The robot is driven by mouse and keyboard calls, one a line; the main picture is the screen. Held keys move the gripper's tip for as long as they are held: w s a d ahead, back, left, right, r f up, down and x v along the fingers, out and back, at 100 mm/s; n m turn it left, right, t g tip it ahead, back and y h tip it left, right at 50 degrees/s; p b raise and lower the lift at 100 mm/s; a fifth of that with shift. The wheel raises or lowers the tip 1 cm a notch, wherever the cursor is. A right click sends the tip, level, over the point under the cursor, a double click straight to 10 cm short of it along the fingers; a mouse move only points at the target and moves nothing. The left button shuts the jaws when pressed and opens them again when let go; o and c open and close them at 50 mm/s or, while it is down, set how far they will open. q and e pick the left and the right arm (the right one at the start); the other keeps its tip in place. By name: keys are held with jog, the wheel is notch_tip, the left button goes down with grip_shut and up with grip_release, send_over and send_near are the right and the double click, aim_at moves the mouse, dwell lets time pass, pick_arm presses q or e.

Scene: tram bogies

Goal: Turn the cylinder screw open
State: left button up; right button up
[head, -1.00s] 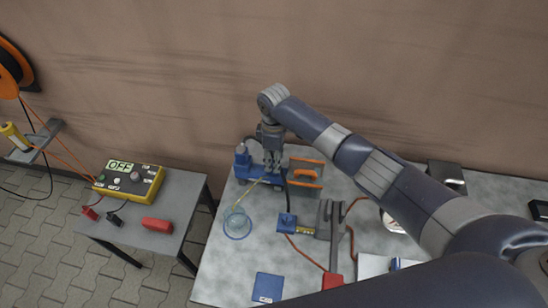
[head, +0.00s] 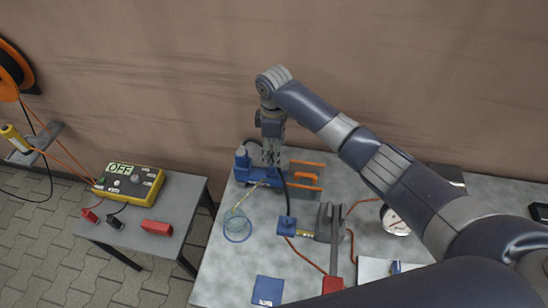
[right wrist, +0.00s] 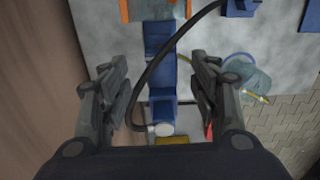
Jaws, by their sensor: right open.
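A blue cylinder unit (head: 243,162) lies at the back left of the grey table, with a raised blue part at its left end. In the right wrist view the blue body (right wrist: 159,42) runs down between the fingers to a pale round cap (right wrist: 160,129). I cannot make out for sure which part is the screw. My right gripper (head: 271,160) points down over the unit; its open fingers also show in the wrist view (right wrist: 160,78), on either side of the body with gaps, holding nothing. A yellowish tube runs from the unit to a clear jar (head: 237,226). My left gripper is not in view.
An orange-handled block (head: 305,174) stands right of the unit, and a black hose (right wrist: 150,75) passes close to the fingers. A blue block (head: 287,226), a grey lever pump (head: 328,222) and a gauge (head: 395,221) are nearer. A yellow box reading OFF (head: 129,182) is on a side table.

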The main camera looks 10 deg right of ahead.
notch_tip(320, 180, up, 6)
dwell(0.7)
